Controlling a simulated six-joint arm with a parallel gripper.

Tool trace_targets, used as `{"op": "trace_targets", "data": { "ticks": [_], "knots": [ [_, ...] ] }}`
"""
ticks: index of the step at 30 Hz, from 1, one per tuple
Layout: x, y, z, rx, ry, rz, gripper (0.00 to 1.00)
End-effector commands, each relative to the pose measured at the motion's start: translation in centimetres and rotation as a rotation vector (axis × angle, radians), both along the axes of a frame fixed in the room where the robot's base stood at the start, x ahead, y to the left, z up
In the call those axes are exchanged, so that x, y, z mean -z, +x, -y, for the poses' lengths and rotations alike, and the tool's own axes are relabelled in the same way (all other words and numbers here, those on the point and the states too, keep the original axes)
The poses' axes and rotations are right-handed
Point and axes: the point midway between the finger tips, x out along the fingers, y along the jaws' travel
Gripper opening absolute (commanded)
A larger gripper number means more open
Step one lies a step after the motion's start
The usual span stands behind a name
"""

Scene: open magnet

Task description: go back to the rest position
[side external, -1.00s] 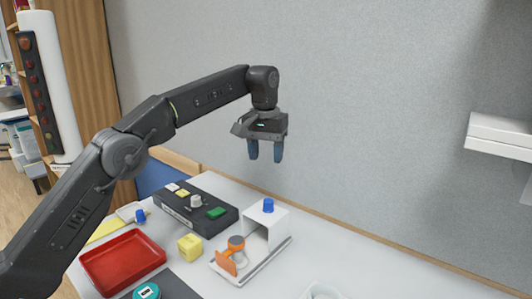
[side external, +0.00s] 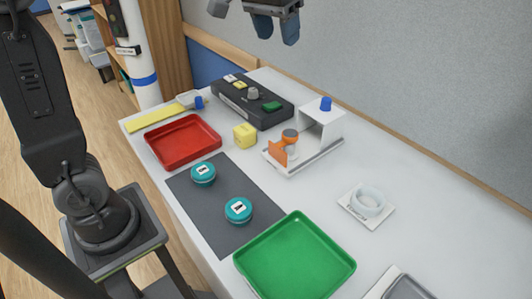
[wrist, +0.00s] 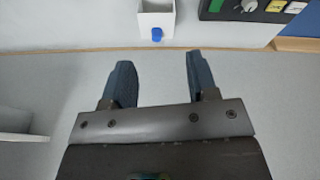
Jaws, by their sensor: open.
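My gripper (side external: 276,34) is at the top edge of the side external view, high above the far part of the table, near the grey wall. Its two blue-grey fingers point down and are apart with nothing between them. In the wrist view the fingers (wrist: 160,65) also show apart and empty. Most of the arm leading to the gripper is cut off by the frame.
On the white table (side external: 420,200) stand a black control box (side external: 240,100), a white stand with a blue knob (side external: 325,122), a red tray (side external: 182,142), a yellow cube (side external: 245,135), teal discs (side external: 238,210), a green tray (side external: 295,258) and a white ring (side external: 367,200).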

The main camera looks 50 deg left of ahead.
Motion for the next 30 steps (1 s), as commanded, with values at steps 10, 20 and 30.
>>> {"op": "trace_targets", "data": {
  "ticks": [10,20,30],
  "knots": [
    [4.9,-13.5,-0.5,0.095,0.043,0.161,0.54],
    [10.7,-19.7,-0.7,0.147,0.073,0.242,0.54],
    [11.1,-19.9,-0.7,0.15,0.076,0.244,0.54]
  ]
}}
